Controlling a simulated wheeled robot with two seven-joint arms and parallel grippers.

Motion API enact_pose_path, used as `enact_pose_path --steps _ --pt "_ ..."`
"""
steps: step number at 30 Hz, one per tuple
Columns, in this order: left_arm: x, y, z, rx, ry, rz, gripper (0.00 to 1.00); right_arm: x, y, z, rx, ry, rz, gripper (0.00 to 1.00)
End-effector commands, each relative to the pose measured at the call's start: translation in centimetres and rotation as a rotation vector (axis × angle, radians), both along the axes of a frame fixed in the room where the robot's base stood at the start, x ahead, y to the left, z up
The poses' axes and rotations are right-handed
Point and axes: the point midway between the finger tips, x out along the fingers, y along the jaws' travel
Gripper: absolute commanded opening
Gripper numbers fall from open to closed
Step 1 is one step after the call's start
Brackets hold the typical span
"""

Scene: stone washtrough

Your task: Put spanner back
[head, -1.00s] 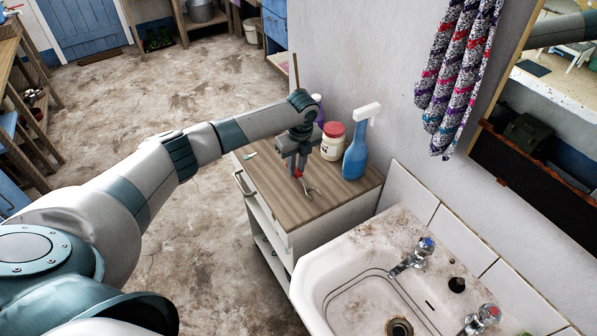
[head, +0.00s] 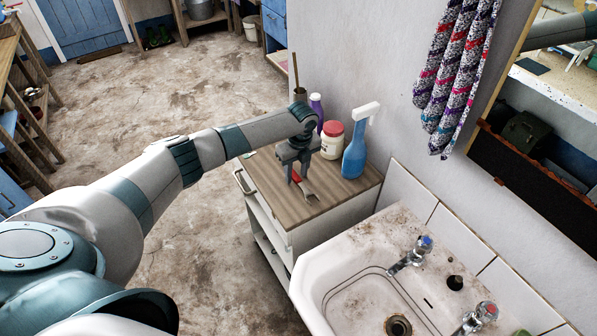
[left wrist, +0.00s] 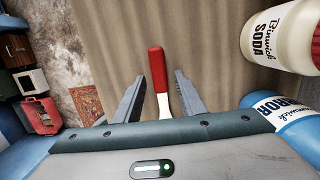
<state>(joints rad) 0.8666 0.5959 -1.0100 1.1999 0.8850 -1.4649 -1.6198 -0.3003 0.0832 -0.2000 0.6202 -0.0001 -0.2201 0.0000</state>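The spanner has a red handle (head: 296,178) and a metal head (head: 311,197), and lies on the wooden cabinet top (head: 270,185). My left gripper (head: 293,173) is over its handle end, pointing down. In the left wrist view the red handle (left wrist: 157,70) lies between the two spread fingers (left wrist: 160,78), with a gap on each side. The gripper is open and holds nothing. The part of the metal nearest the palm is hidden by the gripper body. My right gripper is not in view.
Behind the gripper on the cabinet stand a white jar with a red lid (head: 332,140), a blue spray bottle (head: 355,157) and a purple bottle (head: 316,108). The stained sink (head: 325,255) adjoins in front.

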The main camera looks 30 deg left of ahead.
Motion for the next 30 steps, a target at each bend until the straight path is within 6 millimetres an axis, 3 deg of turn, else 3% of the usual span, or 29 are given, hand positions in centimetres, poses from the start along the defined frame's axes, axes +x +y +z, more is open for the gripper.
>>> enact_pose_path --steps 11,30 --pt "0.0 -0.1 1.3 -0.001 -0.002 -0.001 0.37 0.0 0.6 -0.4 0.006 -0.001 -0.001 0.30" --pt "-0.5 -1.2 11.1 0.000 -0.002 0.000 0.37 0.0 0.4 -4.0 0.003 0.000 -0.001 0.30"
